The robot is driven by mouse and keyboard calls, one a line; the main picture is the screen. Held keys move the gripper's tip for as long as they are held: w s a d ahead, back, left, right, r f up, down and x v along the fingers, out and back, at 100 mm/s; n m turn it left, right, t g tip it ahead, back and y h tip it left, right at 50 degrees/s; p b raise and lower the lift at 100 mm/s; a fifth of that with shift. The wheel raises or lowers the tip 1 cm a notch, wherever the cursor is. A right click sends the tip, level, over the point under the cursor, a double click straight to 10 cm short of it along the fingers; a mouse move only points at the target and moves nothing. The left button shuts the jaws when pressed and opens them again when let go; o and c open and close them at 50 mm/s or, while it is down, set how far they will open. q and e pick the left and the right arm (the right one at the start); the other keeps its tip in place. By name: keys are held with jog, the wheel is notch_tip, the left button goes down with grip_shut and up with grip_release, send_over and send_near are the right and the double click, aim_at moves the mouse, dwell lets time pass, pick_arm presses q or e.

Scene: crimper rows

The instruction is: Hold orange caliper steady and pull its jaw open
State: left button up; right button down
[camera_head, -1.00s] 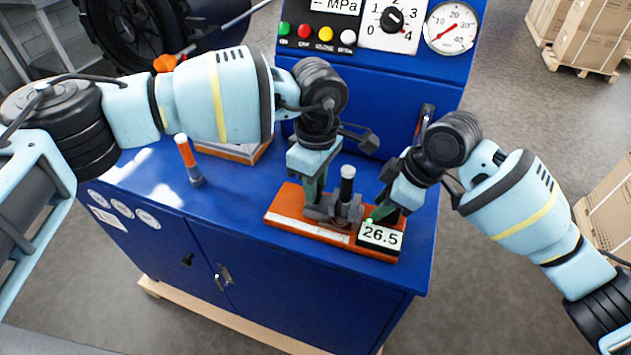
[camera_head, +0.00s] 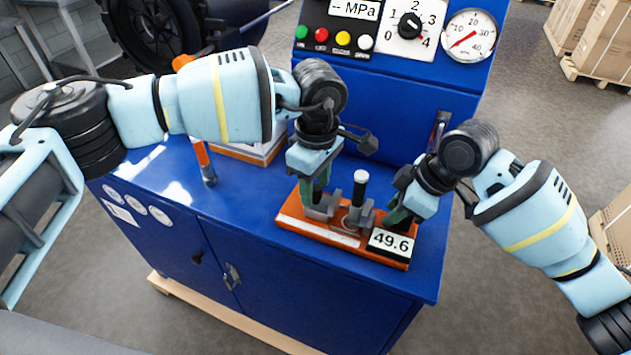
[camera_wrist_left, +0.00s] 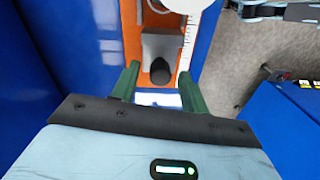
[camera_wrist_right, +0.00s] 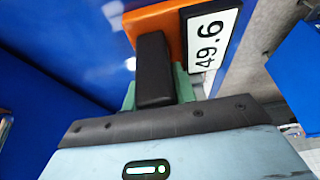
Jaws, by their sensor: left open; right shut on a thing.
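The orange caliper (camera_head: 292,222) lies on the blue cabinet top. Its white display (camera_head: 391,242) reads 49.6. A dark upright post with a white top (camera_head: 360,186) stands between its grey jaws. My left gripper (camera_head: 316,188) is open at the caliper's left end. In the left wrist view its green fingers (camera_wrist_left: 160,85) stand either side of a dark knob (camera_wrist_left: 160,72), with a white scale (camera_wrist_left: 189,45) beside it. My right gripper (camera_head: 402,214) is shut on a black handle (camera_wrist_right: 154,70) next to the display; the fingers partly hide behind it.
A box-like item (camera_head: 250,150) lies behind my left arm. The blue panel (camera_head: 395,80) with buttons, dial and gauge rises at the back. The cabinet's front edge is near the caliper.

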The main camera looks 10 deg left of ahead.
aim_at(316, 185)
pick_arm(q)
notch_tip(316, 185, up, 12)
jog(key=shift+w, duration=0.2)
pick_arm(e)
jog(key=shift+r, duration=0.1)
dwell(0.4)
jog(key=c, duration=1)
grip_release()
jog(key=shift+c, duration=0.2)
jog(key=v, duration=1.2)
